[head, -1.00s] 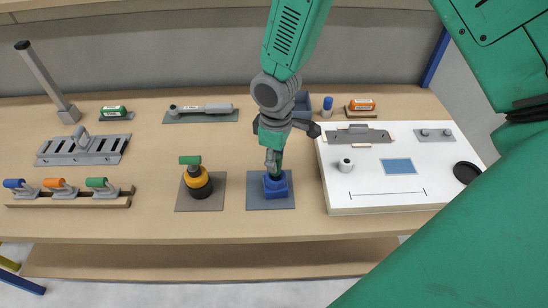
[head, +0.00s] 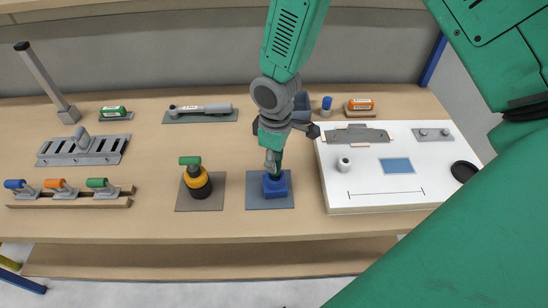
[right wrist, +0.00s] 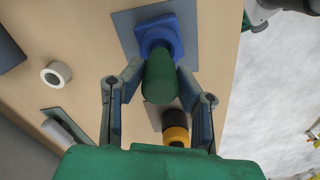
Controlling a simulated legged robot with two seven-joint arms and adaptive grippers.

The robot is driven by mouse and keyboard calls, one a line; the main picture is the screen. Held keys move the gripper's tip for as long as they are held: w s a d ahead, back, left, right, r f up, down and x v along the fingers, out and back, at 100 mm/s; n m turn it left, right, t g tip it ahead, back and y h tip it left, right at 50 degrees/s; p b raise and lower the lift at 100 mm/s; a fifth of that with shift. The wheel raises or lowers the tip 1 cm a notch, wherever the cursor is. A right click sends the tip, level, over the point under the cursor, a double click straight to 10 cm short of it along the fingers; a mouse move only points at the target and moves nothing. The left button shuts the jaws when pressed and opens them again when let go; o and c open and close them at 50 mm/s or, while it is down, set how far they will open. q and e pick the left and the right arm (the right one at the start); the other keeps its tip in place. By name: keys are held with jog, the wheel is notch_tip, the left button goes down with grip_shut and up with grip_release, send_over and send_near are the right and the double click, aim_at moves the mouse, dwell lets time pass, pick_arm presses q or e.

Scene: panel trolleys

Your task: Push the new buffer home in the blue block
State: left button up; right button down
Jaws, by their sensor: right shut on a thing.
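The blue block (head: 276,186) sits on a grey mat (head: 256,199) near the front of the bench. It also shows in the right wrist view (right wrist: 158,36). The new buffer, a green rounded cylinder (right wrist: 159,78), stands in line with the block, its far end at the block's top. How deep it sits in the block is hidden. My right gripper (head: 273,166) points down over the block. In the right wrist view its two fingers (right wrist: 159,90) are on either side of the green buffer, shut on it. My left gripper is not in view.
A black and yellow bottle-like tool with a green top (head: 197,181) stands on a mat just left of the block. A white board (head: 375,180) with small parts lies to the right. A rack of coloured handles (head: 68,200) is at the front left.

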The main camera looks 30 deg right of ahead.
jog(key=shift+f+b, duration=0.9)
jog(key=shift+f, duration=0.95)
jog(key=c, duration=1.1)
grip_release()
jog(key=shift+c, duration=0.2)
jog(key=shift+r, duration=0.15)
notch_tip(320, 180, up, 5)
jog(key=p, duration=0.4)
jog(key=shift+r+p, duration=0.1)
jog(key=shift+p, duration=0.3)
jog(key=shift+r, duration=1.3)
